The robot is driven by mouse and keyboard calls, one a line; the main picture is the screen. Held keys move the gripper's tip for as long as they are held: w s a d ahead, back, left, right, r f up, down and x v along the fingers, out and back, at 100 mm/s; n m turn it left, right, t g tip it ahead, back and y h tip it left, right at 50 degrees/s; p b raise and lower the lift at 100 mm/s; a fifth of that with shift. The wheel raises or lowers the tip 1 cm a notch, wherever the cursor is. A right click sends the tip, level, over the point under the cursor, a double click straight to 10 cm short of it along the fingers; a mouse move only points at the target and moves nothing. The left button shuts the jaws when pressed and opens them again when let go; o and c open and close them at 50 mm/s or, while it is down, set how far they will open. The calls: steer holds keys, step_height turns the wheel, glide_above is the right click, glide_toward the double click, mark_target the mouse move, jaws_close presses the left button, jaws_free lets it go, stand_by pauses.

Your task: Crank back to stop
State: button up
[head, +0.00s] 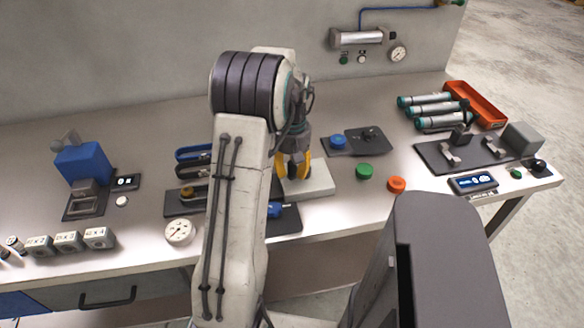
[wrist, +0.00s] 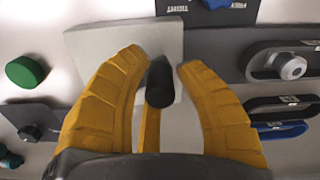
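A pale block (head: 312,186) lies on the bench beneath my gripper (head: 293,164). It also shows in the wrist view (wrist: 105,48). A short black knob (wrist: 160,84), which looks like the crank's handle, stands at the block's edge. My gripper (wrist: 163,66) points down with its yellow fingers apart, one on each side of the knob. Narrow gaps seem to show at the fingertips, but contact is hard to judge. In the head view my arm and gripper hide most of the knob, and the rest of the crank cannot be made out.
A green button (head: 364,172) and an orange button (head: 396,184) are right of the block. A dark plate with a black knob (head: 370,134) is behind them. Slotted dark fixtures (head: 190,171) and a dial gauge (head: 179,232) are left. An orange tray (head: 478,104) is far right.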

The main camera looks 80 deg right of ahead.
steer(key=o, duration=0.3)
steer(key=shift+r, duration=0.1)
step_height(320, 180, up, 12)
steer(key=shift+f, duration=0.1)
stand_by(0.6)
stand_by(0.8)
